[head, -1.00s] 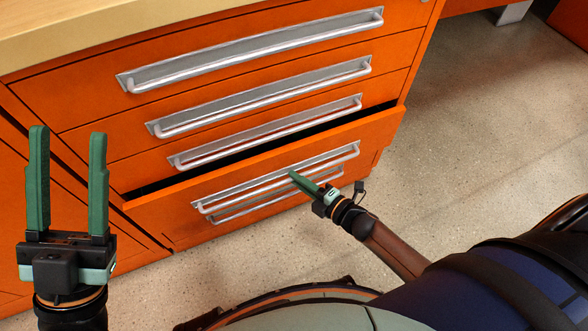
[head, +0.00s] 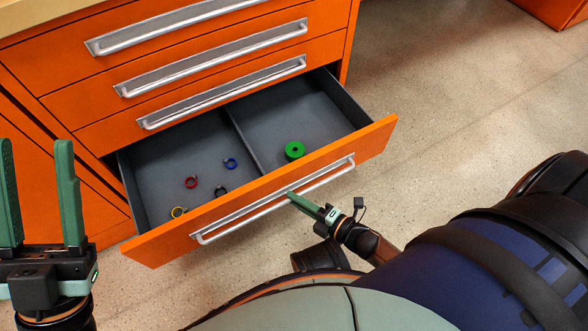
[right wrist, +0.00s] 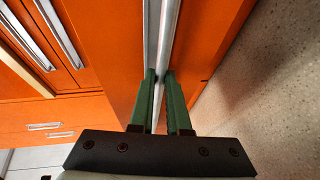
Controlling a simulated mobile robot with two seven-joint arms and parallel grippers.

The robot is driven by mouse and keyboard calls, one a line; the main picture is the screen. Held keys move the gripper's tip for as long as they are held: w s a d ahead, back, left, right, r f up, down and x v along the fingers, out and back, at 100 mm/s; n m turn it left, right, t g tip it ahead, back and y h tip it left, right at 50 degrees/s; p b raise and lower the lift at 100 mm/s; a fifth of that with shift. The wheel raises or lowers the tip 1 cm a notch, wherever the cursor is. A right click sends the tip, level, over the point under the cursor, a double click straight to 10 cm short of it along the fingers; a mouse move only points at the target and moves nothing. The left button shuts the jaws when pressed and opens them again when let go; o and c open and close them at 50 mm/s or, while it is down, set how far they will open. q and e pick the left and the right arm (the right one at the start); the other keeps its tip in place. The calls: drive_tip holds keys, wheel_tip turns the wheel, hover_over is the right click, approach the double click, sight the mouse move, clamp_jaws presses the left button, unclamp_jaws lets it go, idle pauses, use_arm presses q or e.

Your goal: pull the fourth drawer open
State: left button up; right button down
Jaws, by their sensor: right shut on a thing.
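The fourth drawer (head: 370,138) of the orange cabinet stands well out, with its grey inside showing. Its silver bar handle (head: 235,222) runs along the front. My right gripper (head: 294,196) is shut on this handle near its middle. In the right wrist view the green fingers of the right gripper (right wrist: 161,85) lie on both sides of the handle bar (right wrist: 168,30). My left gripper (head: 38,150) is at the left edge, fingers apart and empty, clear of the cabinet.
A divider (head: 238,138) splits the drawer. A green roll (head: 294,150) lies in the right part; several small rings, one red (head: 190,182) and one blue (head: 230,163), lie in the left. Three upper drawers, such as the top one (head: 190,25), are shut. Bare floor (head: 460,110) lies to the right.

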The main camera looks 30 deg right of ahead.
use_arm(q)
drive_tip(key=shift+s+r, duration=0.15)
drive_tip(key=shift+s, duration=0.35)
use_arm(e)
drive_tip(key=shift+s, duration=0.8)
drive_tip(key=c, duration=0.9)
unclamp_jaws()
drive_tip(key=shift+d, duration=0.1)
